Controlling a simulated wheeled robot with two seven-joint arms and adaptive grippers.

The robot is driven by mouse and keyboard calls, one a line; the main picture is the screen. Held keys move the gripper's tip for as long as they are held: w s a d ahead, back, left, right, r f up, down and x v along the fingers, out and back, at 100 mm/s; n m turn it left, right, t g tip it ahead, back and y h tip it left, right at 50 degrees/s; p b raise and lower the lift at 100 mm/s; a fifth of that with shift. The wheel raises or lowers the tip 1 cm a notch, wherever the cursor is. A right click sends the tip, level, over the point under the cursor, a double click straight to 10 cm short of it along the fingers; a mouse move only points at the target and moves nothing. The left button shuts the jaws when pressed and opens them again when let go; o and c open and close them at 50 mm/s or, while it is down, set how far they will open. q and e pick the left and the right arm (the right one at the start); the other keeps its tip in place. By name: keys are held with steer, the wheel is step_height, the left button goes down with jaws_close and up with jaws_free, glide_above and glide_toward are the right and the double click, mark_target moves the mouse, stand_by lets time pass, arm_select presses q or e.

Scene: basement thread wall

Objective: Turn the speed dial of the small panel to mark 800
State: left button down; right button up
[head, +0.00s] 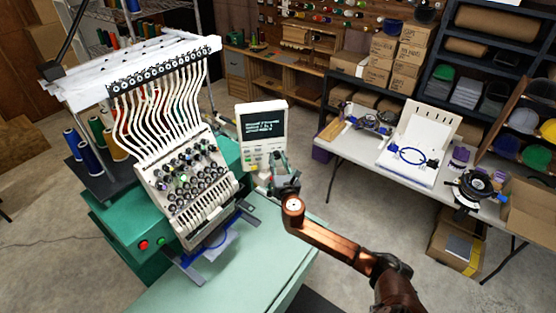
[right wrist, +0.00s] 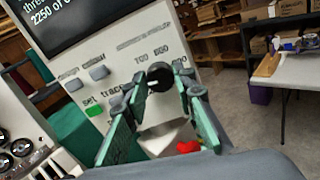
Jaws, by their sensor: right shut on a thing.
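The small panel (head: 264,136) is a cream box with a dark screen, standing beside the embroidery machine; its face also fills the right wrist view (right wrist: 118,48). The speed dial (right wrist: 160,75) is a black round knob on the panel's right side. A short white line shows on its lower left part. Printed numbers, one seemingly 800, stand above it, partly blurred. My right gripper (head: 275,165) is at the panel's lower right. In the right wrist view its two green-padded fingers (right wrist: 159,86) are shut on the dial from both sides. My left gripper is not in view.
A red button (right wrist: 188,147) sits low on the panel, below the fingers. A green button (right wrist: 95,111) and grey keys are to the left. The embroidery machine (head: 185,180) stands close left. A white table (head: 345,150) is farther right, with floor between.

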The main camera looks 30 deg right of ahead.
jaws_close()
steer(key=shift+m, duration=0.3)
steer(key=m+b, duration=0.1)
steer(key=m, duration=0.2)
steer(key=shift+f+m, duration=0.1)
steer(key=shift+m, duration=0.2)
steer(key=m+b, duration=0.2)
steer(key=m, duration=0.4)
steer(key=m+b, duration=0.1)
steer(key=m, duration=0.4)
steer(key=shift+m, duration=0.4)
steer(key=m, duration=0.5)
steer(key=shift+r+b, duration=0.25)
steer(key=shift+b, duration=0.1)
steer(key=shift+m, duration=0.4)
